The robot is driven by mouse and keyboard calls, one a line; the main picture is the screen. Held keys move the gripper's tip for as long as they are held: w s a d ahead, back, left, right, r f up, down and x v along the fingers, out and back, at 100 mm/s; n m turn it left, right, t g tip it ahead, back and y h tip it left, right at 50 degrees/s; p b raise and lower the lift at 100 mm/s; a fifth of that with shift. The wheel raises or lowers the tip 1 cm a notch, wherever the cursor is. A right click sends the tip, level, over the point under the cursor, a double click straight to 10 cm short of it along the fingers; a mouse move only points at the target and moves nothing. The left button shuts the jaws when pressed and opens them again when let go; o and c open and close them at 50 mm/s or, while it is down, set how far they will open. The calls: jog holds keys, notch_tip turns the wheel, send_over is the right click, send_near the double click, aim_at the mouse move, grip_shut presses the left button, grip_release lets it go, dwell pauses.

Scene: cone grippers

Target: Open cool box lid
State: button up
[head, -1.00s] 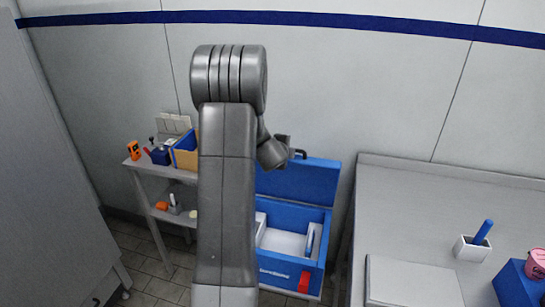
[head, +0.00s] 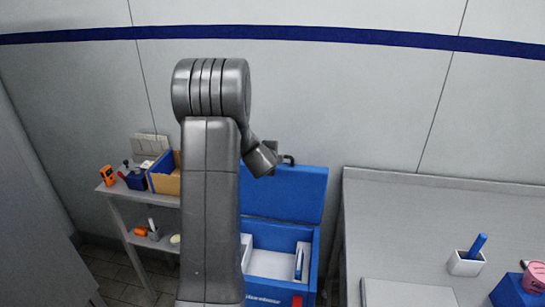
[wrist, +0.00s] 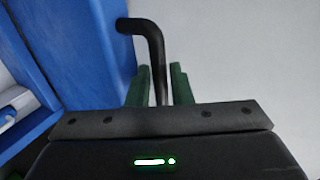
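The blue cool box (head: 268,286) stands on the floor side of the scene, left of the grey counter. Its blue lid (head: 290,193) is raised and leans back against the wall, and the white inside shows. A black bent handle (wrist: 153,35) sticks out from the lid's edge; it also shows in the head view (head: 288,159). My gripper (wrist: 160,78) is at this handle, with a green finger close on either side of the bar. In the head view my arm hides the box's left part.
A shelf stand (head: 117,193) with a blue-and-cardboard box (head: 163,180) and small tools is on the left. The grey counter (head: 400,220) on the right holds a white cup (head: 466,264) with a blue stick, and a blue block (head: 513,292).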

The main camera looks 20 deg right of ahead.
jog(key=shift+o, duration=0.7)
jog(key=shift+s, duration=0.1)
jog(key=v, duration=1.3)
jog(key=shift+s+a+r+p, duration=0.2)
jog(key=shift+r+p, duration=0.1)
jog(key=shift+f, duration=0.1)
jog(key=x, duration=1.3)
jog(key=shift+w+d+f+b, duration=0.2)
jog(key=shift+w+b, duration=0.05)
jog(key=shift+b, duration=0.05)
jog(key=shift+a, duration=0.15)
